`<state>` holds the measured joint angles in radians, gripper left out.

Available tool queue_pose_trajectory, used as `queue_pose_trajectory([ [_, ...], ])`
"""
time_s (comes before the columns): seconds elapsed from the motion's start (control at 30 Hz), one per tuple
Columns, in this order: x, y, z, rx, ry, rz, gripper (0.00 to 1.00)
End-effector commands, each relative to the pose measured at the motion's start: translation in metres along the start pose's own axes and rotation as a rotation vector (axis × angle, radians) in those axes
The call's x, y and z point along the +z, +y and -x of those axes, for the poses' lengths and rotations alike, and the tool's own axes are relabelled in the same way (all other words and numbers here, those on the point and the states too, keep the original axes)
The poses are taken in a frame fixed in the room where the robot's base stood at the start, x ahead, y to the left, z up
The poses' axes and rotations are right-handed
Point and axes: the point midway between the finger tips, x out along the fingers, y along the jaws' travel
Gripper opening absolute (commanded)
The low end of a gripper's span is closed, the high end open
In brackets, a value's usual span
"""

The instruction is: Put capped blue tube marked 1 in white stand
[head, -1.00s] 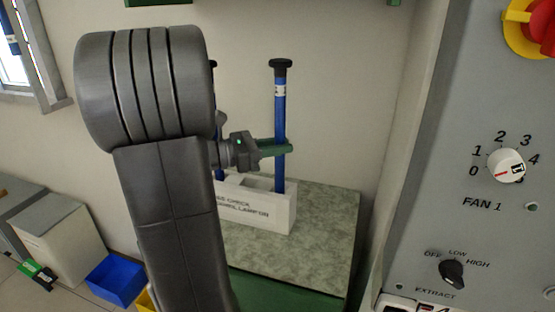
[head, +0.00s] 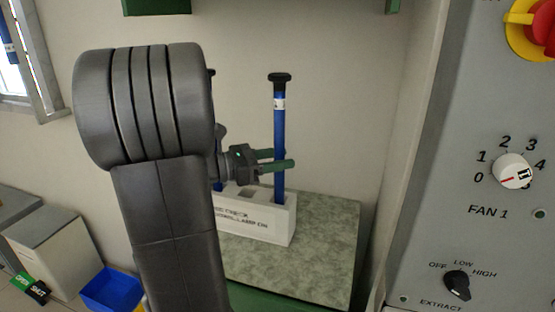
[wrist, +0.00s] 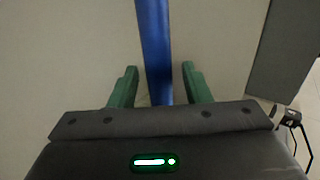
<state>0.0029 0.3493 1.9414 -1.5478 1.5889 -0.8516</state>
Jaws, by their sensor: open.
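A blue tube (head: 280,140) with a black cap and a white label band stands upright in the right end of the white stand (head: 283,225). The mark on its band is too small to read. My gripper (head: 279,159) is open, with its green fingers on either side of this tube at about mid-height. In the wrist view the blue shaft (wrist: 155,45) runs between the two spread fingers (wrist: 159,68), with a gap visible on both sides. The stand's left part is hidden behind my arm.
A second dark-capped blue tube (head: 218,187) stands at the stand's left part, mostly hidden by my arm. The stand rests on a green mottled worktop (head: 325,235). A grey control panel (head: 420,200) rises at right. A blue bin (head: 112,290) is on the floor.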

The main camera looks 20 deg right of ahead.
Motion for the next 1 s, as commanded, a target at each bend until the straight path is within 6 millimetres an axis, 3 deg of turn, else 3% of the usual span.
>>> queue_pose_trajectory([
  [0.17, 0.001, 0.001, 0.014, 0.003, 0.0, -0.001, 0.44],
  [0.7, 0.001, 0.001, 0.101, 0.003, 0.0, -0.001, 0.44],
  [1.0, 0.001, 0.0, 0.12, 0.001, 0.0, -0.001, 0.44],
])
